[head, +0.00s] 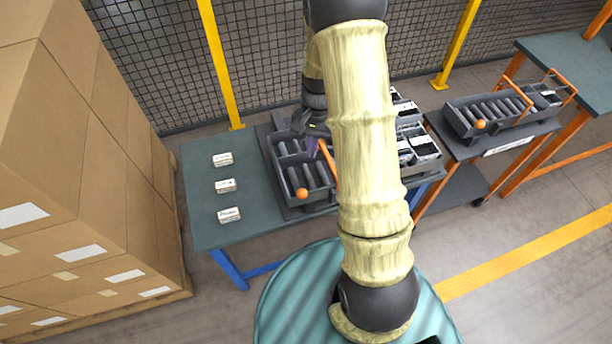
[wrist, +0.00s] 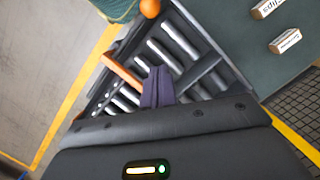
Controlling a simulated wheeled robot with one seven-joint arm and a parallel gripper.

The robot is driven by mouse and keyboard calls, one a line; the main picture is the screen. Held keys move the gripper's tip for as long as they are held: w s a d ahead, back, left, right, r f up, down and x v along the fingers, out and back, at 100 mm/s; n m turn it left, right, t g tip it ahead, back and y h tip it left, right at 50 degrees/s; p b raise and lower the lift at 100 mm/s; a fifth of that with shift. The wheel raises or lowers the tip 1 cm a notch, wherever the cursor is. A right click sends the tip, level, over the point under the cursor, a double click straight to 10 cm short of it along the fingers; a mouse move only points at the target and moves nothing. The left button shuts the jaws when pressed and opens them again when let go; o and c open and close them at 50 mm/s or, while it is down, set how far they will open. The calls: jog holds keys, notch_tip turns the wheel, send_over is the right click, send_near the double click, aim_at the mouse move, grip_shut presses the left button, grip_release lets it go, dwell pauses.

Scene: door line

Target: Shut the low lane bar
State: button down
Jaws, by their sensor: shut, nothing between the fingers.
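A grey roller rack (head: 290,180) stands on the teal table, with an orange ball (head: 302,193) at its near end. An orange bar (head: 328,160) lies over its right part, partly hidden by my arm. In the wrist view the orange bar (wrist: 122,72) slants over the rollers, and its inner end is close to my purple fingers; I cannot tell if they touch. The orange ball also shows in the wrist view (wrist: 150,8). My gripper (wrist: 158,88) is shut and empty, pointing down over the rack; it also shows in the head view (head: 312,147).
Several small labelled boxes (head: 225,185) lie on the table's left. Cartons (head: 80,190) are stacked at the left. A second roller rack (head: 490,113) with raised orange bars stands on a cart at the right. A mesh fence (head: 265,60) runs behind.

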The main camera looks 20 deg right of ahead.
jog(key=p+x, duration=0.1)
jog(key=x, duration=0.5)
jog(key=shift+s, duration=0.1)
jog(key=s+a, duration=0.1)
jog(key=s+a+p, duration=0.1)
jog(key=s, duration=0.1)
jog(key=shift+s+a+f, duration=0.1)
jog(key=shift+a+f, duration=0.05)
jog(key=shift+f, duration=0.2)
jog(key=shift+s, duration=0.1)
